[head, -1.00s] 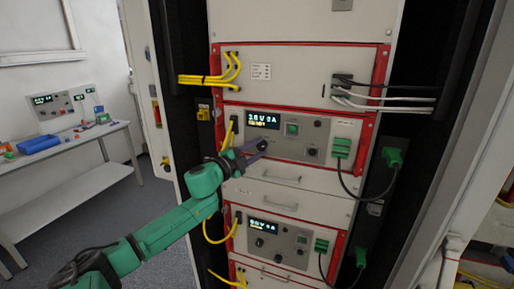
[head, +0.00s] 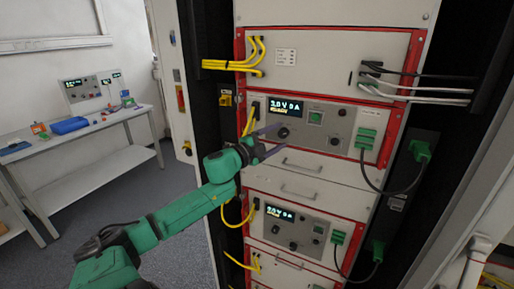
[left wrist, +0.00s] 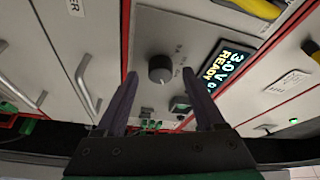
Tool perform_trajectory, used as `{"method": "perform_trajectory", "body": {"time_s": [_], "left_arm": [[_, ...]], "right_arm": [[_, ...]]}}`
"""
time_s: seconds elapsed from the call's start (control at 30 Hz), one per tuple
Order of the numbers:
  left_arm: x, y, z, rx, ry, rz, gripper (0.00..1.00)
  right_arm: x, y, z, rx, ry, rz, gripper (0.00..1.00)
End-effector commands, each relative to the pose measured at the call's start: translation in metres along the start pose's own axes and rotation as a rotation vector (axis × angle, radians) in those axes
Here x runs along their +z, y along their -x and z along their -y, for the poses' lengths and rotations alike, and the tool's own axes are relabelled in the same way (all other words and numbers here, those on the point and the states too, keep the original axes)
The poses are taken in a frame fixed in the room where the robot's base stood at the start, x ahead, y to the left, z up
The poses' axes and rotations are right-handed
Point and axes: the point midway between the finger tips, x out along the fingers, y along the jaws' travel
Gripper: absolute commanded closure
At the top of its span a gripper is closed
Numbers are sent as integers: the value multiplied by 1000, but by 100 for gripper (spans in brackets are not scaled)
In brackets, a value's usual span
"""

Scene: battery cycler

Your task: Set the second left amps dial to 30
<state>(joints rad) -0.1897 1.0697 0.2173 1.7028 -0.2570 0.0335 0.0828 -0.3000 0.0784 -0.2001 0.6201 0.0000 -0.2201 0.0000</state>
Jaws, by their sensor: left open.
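The upper cycler unit has a dark dial (head: 283,132) below its lit display (head: 285,107). My left gripper (head: 276,140) is at this dial, its purple fingers open and apart. In the left wrist view the round black dial (left wrist: 160,68) stands just beyond and between the fingertips (left wrist: 163,88), with clear gaps on both sides. The display (left wrist: 222,66) there reads 3.0 V and READY; its current figure is partly cut off. Another dial (head: 335,141) sits to the right on the same panel. The dial's scale is too small to read. My right gripper is not in view.
A lower unit with its own display (head: 280,213) and dials sits beneath, past a drawer handle (head: 298,190). Yellow cables (head: 250,67) hang at left; a green plug (head: 367,140) with a dark cable is at right. A bench (head: 85,130) stands far left.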

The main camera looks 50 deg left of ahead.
Motion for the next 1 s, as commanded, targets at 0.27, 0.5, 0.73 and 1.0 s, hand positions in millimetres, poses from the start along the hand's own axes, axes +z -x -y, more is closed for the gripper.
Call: {"method": "perform_trajectory", "body": {"time_s": [0.27, 0.5, 0.73, 1.0], "left_arm": [[0, 39, -4, 6, 2, 0, 29], [1, 93, -3, 4, 2, 4, 29], [1, 133, -1, 1, -1, 2, 29], [0, 137, 0, 1, -3, 0, 29]], "right_arm": [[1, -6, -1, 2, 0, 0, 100], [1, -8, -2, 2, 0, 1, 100], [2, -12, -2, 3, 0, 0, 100], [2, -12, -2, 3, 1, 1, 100]]}}
